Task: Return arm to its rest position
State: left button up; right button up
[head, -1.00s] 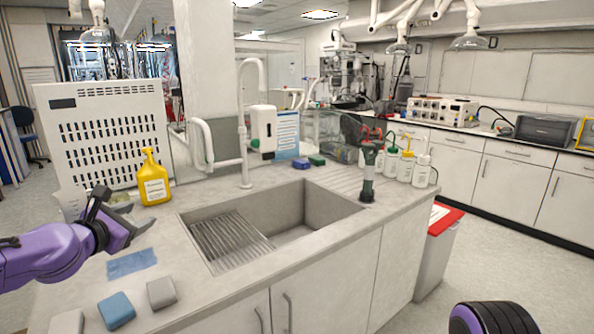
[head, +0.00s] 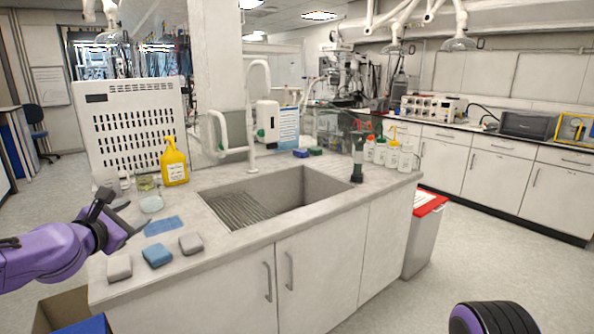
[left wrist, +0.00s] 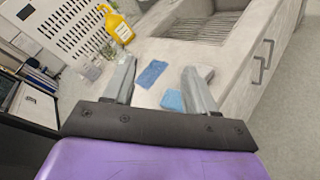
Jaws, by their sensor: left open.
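My left gripper (head: 120,217) comes in from the left in the head view, near the left end of the sink counter (head: 235,241). In the left wrist view my left gripper (left wrist: 158,88) has its two fingers spread apart with nothing held between them. The blue cloth (left wrist: 152,74) and the blue sponge (left wrist: 173,100) show beyond the fingers on the counter. Of my right arm only a purple and black part shows at the bottom right of the head view; its gripper is out of sight.
The counter carries a yellow bottle (head: 174,163), a glass beaker (head: 149,190), a blue sponge (head: 157,256) and two grey sponges (head: 118,267). The sink (head: 262,208) lies at its middle. A red-lidded bin (head: 424,238) stands at its right. Open floor lies further right.

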pick_arm(q)
jog(key=s+d+f+m+g+y, duration=0.15)
jog(key=s+f+m, duration=0.25)
jog(key=f, duration=0.5)
jog(key=s+d+f+m+g+y, duration=0.1)
jog(key=s+d+f+m+g, duration=0.2)
jog(key=f, duration=0.6)
jog(key=s+f+m+g+y, duration=0.15)
jog(key=s+f+m, duration=0.3)
jog(key=f, duration=0.55)
jog(key=s+f+m+g, duration=0.2)
jog(key=s+f, duration=0.4)
jog(key=s, duration=0.3)
jog(key=s+d+f+m+g, duration=0.1)
jog(key=s+f+m+g, duration=0.1)
jog(key=s+f+m, duration=0.2)
jog(key=s+d+f+m+g, duration=0.1)
jog(key=s+f+m+g, duration=0.1)
jog(key=s+f, duration=0.8)
jog(key=s+m, duration=0.1)
jog(key=s, duration=0.5)
jog(key=shift+s+d+g, duration=0.15)
jog(key=shift+d+g, duration=0.1)
jog(key=shift+g, duration=0.05)
